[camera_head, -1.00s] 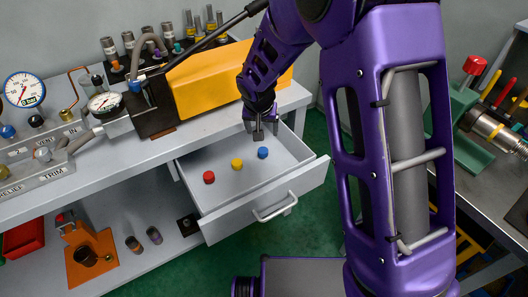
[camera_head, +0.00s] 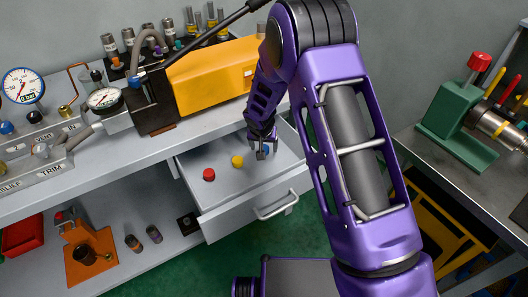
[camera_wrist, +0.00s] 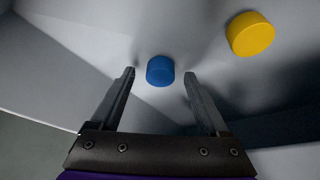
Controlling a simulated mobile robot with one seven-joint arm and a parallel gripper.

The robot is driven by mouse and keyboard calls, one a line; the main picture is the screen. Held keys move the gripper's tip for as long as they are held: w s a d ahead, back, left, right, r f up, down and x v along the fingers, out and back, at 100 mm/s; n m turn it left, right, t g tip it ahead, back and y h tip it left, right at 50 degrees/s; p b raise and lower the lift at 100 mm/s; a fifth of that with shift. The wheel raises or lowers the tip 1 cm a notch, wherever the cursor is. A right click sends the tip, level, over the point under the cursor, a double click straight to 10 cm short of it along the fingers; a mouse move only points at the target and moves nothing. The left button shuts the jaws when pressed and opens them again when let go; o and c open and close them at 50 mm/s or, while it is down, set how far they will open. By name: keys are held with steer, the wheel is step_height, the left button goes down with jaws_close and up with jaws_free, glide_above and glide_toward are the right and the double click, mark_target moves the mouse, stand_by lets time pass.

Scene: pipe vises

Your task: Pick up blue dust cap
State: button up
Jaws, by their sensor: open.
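The blue dust cap (camera_wrist: 160,71) lies on the floor of the open drawer (camera_head: 222,186). In the wrist view it sits between and just beyond the tips of my gripper (camera_wrist: 160,75), whose two fingers are spread apart and hold nothing. In the head view my gripper (camera_head: 262,152) is down in the drawer and hides most of the blue cap, with a little blue (camera_head: 266,149) showing beside the fingers. I cannot tell how high the fingertips are above the drawer floor.
A yellow cap (camera_head: 237,161) and a red cap (camera_head: 209,175) lie to the left in the drawer. The drawer's front wall with its handle (camera_head: 276,206) is close by. A yellow-orange box (camera_head: 212,75) stands on the bench above. A green vise (camera_head: 455,125) stands on the right table.

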steer(key=shift+f, duration=0.1)
jaws_close()
stand_by(0.3)
